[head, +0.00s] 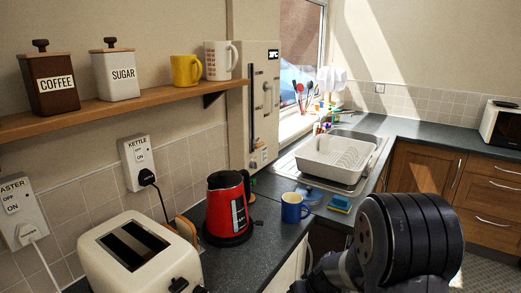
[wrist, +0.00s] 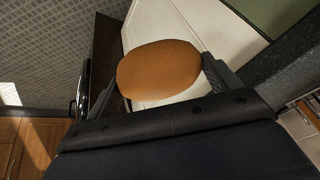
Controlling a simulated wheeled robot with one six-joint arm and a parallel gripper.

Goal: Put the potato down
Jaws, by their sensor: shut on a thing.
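The potato (wrist: 158,68) is a smooth orange-brown oval in the wrist view. My gripper (wrist: 161,76) is shut on it, with one dark finger at its left end and one at its right end. A pale panel is seen behind the potato, with a gap I cannot judge. In the head view my arm fills the lower right, and neither the fingers nor the potato can be made out there.
The dark worktop (head: 262,213) holds a cream toaster (head: 140,258), a red kettle (head: 228,207), a blue mug (head: 294,208) and a sponge (head: 340,204). A white dish rack (head: 335,158) stands by the sink. The right worktop is mostly clear before a microwave (head: 502,124).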

